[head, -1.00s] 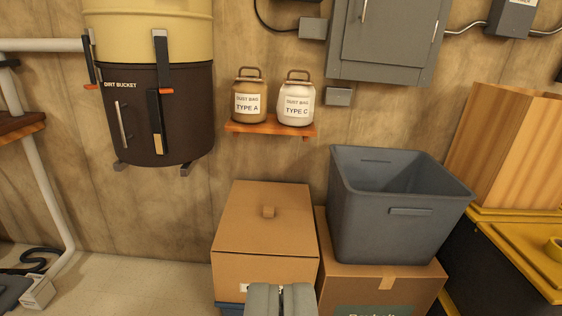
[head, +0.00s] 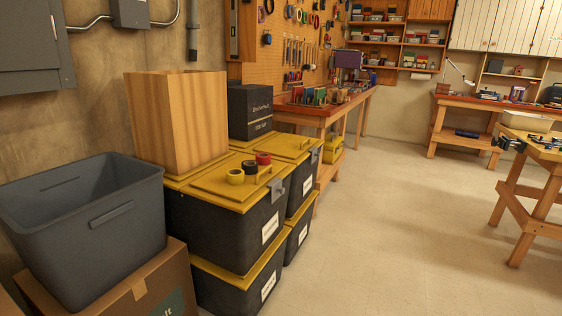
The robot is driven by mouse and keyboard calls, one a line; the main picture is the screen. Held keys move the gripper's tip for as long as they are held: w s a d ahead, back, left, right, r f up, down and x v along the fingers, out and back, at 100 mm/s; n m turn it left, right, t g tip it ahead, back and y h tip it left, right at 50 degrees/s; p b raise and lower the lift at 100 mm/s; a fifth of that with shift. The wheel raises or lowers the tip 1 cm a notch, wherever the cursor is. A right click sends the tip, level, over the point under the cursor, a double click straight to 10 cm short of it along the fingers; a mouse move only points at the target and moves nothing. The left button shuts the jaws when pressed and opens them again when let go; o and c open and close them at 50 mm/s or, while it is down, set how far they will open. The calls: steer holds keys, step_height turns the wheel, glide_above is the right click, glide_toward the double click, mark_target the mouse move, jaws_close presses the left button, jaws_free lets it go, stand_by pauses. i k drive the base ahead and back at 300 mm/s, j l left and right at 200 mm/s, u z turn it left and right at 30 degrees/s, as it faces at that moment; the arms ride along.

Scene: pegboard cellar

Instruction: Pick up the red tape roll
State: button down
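The red tape roll (head: 263,158) lies on the yellow lid (head: 212,187) of a black storage bin, near the middle of the head view. A black tape roll (head: 250,167) and a yellow tape roll (head: 235,177) lie in a row with it, towards the near left. The red roll is the farthest back of the three. My gripper does not show in this frame, so its state is hidden.
A grey open tub (head: 105,232) stands on a cardboard box (head: 150,285) at left. A tall wooden box (head: 178,120) and a dark box (head: 250,111) stand behind the tapes. Workbenches (head: 325,108) line the back.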

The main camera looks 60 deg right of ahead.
mark_target(262, 159)
steer(key=z, duration=1.55)
steer(key=i+l, duration=0.1)
steer(key=i, duration=0.35)
steer(key=i+l+u, duration=0.1)
steer(key=i, duration=0.4)
steer(key=i+l, duration=0.1)
steer(key=i, duration=0.35)
steer(key=i+l+u, duration=0.1)
steer(key=i, duration=0.4)
steer(key=i+l, duration=0.2)
steer(key=i, duration=0.25)
